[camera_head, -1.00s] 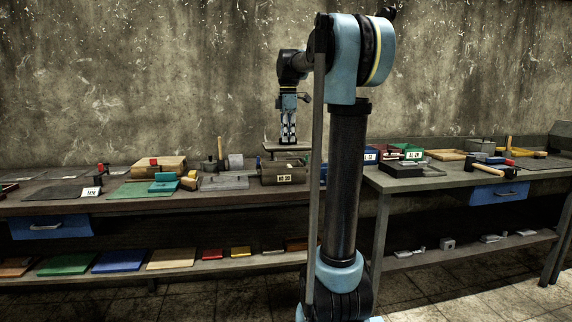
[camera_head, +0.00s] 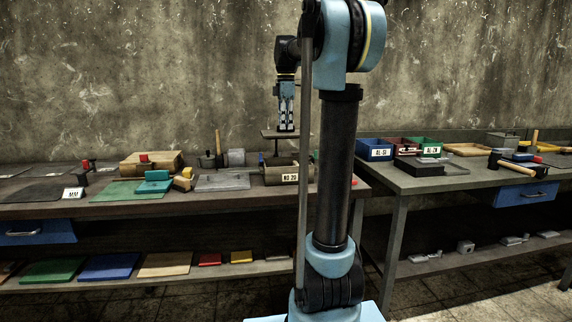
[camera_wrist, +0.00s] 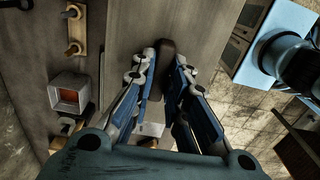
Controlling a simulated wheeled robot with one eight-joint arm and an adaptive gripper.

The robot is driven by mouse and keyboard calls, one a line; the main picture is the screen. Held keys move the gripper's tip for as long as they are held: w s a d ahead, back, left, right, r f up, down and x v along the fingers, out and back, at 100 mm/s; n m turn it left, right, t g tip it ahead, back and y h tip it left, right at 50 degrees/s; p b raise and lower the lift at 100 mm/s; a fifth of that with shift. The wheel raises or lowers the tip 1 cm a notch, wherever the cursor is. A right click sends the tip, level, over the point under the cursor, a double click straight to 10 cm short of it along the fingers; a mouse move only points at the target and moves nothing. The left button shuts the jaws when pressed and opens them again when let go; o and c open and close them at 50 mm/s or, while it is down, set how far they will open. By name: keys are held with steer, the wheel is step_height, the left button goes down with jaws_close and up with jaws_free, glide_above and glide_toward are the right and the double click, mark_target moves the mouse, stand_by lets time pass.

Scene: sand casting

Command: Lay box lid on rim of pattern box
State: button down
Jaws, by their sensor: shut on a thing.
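The box lid (camera_head: 274,134) is a flat, grey-brown plate, held about level in the air. My gripper (camera_head: 286,129) points down and is shut on the lid's handle. In the wrist view the dark handle (camera_wrist: 167,52) shows between the fingers, with the broad plate around it. The pattern box (camera_head: 272,177) is a brown open-topped box with a "NO 20" label, standing on the left bench below the lid. A clear gap separates the lid from the rim. Part of the box's right side is close to my arm.
A grey plate (camera_head: 222,182) lies left of the box, with a teal block (camera_head: 154,185) and wooden box (camera_head: 140,168) farther left. Blue (camera_head: 374,150) and green (camera_head: 425,148) bins stand on the right bench. A gap separates the benches at the front.

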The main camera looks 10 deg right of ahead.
steer(key=shift+d, duration=0.2)
steer(key=shift+f, duration=0.35)
step_height(320, 180, down, 9)
steer(key=shift+f, duration=0.15)
steer(key=shift+f, duration=0.3)
steer(key=c, duration=1.6)
jaws_free()
steer(key=shift+o, duration=0.2)
